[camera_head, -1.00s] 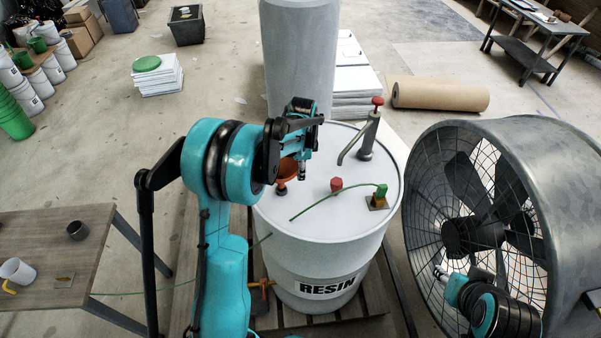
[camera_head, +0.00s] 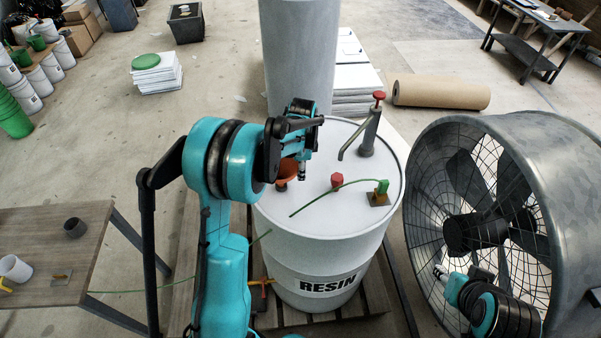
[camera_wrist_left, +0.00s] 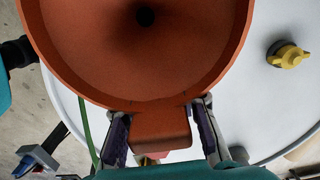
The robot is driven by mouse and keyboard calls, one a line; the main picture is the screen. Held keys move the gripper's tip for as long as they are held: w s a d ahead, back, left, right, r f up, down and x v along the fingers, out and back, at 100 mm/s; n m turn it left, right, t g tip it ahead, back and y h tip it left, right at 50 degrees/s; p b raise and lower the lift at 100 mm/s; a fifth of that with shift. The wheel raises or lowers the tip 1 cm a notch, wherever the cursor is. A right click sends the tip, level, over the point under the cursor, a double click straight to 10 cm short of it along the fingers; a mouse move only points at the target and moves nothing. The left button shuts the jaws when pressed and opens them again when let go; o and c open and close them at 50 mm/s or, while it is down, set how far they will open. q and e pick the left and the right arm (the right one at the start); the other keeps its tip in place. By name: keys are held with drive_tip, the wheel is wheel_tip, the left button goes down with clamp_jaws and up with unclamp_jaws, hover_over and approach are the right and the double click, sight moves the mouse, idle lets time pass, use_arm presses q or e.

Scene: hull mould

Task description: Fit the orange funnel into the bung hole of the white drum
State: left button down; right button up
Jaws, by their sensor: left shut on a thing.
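The orange funnel (camera_head: 286,171) is over the left part of the white drum's lid (camera_head: 325,220), with a dark fitting (camera_head: 281,187) just below it. My left gripper (camera_head: 302,170) is shut on the funnel. In the left wrist view the fingers (camera_wrist_left: 162,135) grip the funnel's rim tab (camera_wrist_left: 160,128), and the wide bowl (camera_wrist_left: 145,45) faces the camera. The funnel hides the bung hole, so I cannot tell whether the spout is inside it. My right gripper (camera_head: 440,272) is small in front of the fan, its jaws unclear.
A large fan (camera_head: 560,190) stands close on the right. A wooden table (camera_head: 60,235) is at left.

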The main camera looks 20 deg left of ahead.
use_arm(q)
drive_tip(key=shift+f+b, duration=1.05)
drive_tip(key=shift+f, duration=0.3)
drive_tip(key=c, duration=1)
unclamp_jaws()
drive_tip(key=shift+c, duration=0.2)
wheel_tip(320, 180, up, 12)
drive_tip(key=shift+d+r, duration=0.1)
drive_tip(key=shift+w, duration=0.1)
